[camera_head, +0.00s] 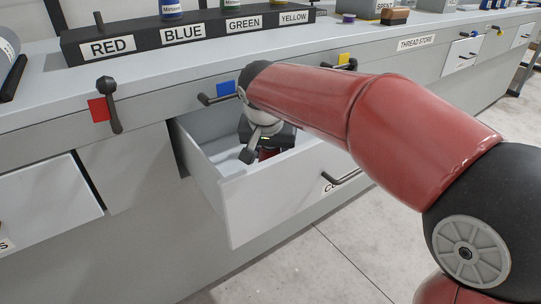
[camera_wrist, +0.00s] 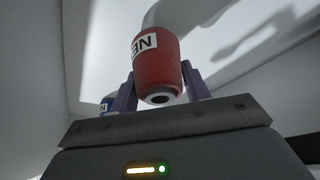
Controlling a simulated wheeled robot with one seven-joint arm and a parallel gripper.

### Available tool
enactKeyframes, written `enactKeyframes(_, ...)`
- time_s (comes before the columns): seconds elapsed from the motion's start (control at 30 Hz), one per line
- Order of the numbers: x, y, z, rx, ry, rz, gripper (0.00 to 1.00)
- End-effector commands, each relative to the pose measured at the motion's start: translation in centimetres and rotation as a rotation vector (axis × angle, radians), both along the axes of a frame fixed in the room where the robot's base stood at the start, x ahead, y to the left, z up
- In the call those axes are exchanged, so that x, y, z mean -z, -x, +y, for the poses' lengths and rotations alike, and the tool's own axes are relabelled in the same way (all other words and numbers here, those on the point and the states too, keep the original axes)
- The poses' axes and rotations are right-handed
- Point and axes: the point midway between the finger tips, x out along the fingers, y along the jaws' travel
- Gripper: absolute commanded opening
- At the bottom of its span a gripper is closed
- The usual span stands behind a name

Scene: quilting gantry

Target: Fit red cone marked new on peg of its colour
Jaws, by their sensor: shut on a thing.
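The red cone (camera_wrist: 160,62) shows in the wrist view with a white label, partly seen, reading NEW. My gripper (camera_wrist: 157,84) has a finger on each side of it and is shut on it. In the head view my gripper (camera_head: 258,143) points down inside an open drawer (camera_head: 262,202), with a bit of red at its tip. The dark peg rack (camera_head: 145,40) stands on the counter at upper left. Its RED place has a bare dark peg (camera_head: 99,21). I cannot tell whether the cone touches the drawer floor.
A blue cone (camera_wrist: 106,104) shows behind the left finger in the wrist view. Dark handles, one beside a red square (camera_head: 98,110), stick out along the counter front. My arm hides part of the drawer front.

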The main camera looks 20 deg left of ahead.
Motion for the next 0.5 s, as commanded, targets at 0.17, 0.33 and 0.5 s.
enactKeyframes(0.17, -3.7, 0.0, 0.1, 0.0, -0.005, -0.004, 0.22)
enactKeyframes(0.33, -8.5, 0.0, 0.1, -0.001, -0.005, -0.005, 0.22)
enactKeyframes(0.5, -12.8, 0.0, 0.1, 0.001, -0.004, -0.003, 0.22)
